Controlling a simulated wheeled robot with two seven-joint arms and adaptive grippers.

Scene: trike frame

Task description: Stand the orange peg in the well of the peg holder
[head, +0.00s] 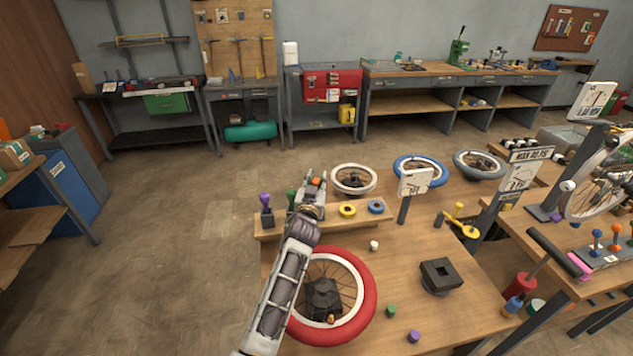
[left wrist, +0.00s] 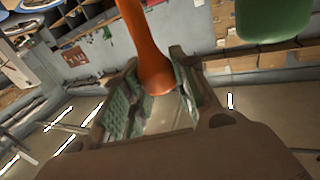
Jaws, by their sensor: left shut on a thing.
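My left gripper (head: 316,195) is above the back wooden rail, near the green peg (head: 291,197). It is shut on the orange peg (left wrist: 145,45), which runs up out of the jaws in the left wrist view. In the head view only a small orange part (head: 315,181) shows at the fingers; the rest is hidden. A black square block with a dark opening on top (head: 438,275), apparently the peg holder, stands on the table to the right, apart from the gripper. Its opening looks empty. My right gripper is not in view.
The wooden rail (head: 335,221) carries a purple peg (head: 266,208), a yellow ring (head: 347,210) and a blue ring (head: 376,207). A red-tyred wheel (head: 365,290) lies beneath my left arm. Small white, green and purple pieces lie around the block. A sign (head: 415,182) stands behind.

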